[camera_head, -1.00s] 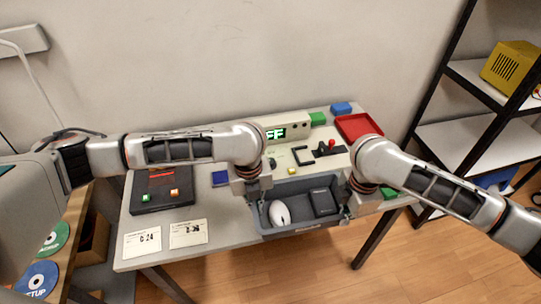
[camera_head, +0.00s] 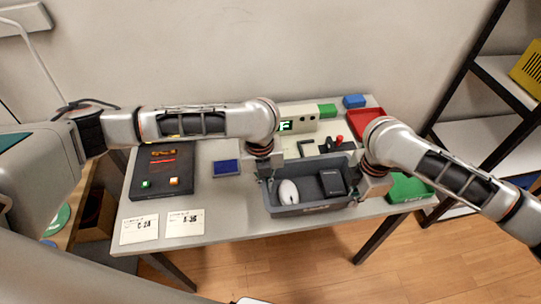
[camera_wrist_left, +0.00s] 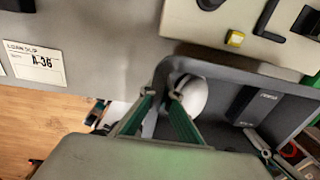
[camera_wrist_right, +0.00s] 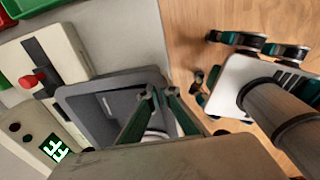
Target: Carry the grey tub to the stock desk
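The grey tub (camera_head: 310,208) is at the front edge of the table in the head view, level, holding a white mouse (camera_head: 288,191) and a dark box (camera_head: 332,183). My left gripper (camera_head: 265,178) is at its left wall; in the left wrist view its fingers (camera_wrist_left: 162,94) straddle that wall and look closed on it. My right gripper (camera_head: 359,182) is at the right wall; the right wrist view shows its fingers (camera_wrist_right: 162,90) likewise pinching the wall. Whether the tub touches the tabletop or hangs slightly above it, I cannot tell.
The table (camera_head: 228,215) carries a black panel (camera_head: 163,175), two paper slips (camera_head: 185,222), a blue pad (camera_head: 226,168), a beige device (camera_head: 298,113), a red tray (camera_head: 362,122) and a green tray (camera_head: 408,187) right of the tub. Shelves (camera_head: 485,130) stand at right; floor in front is clear.

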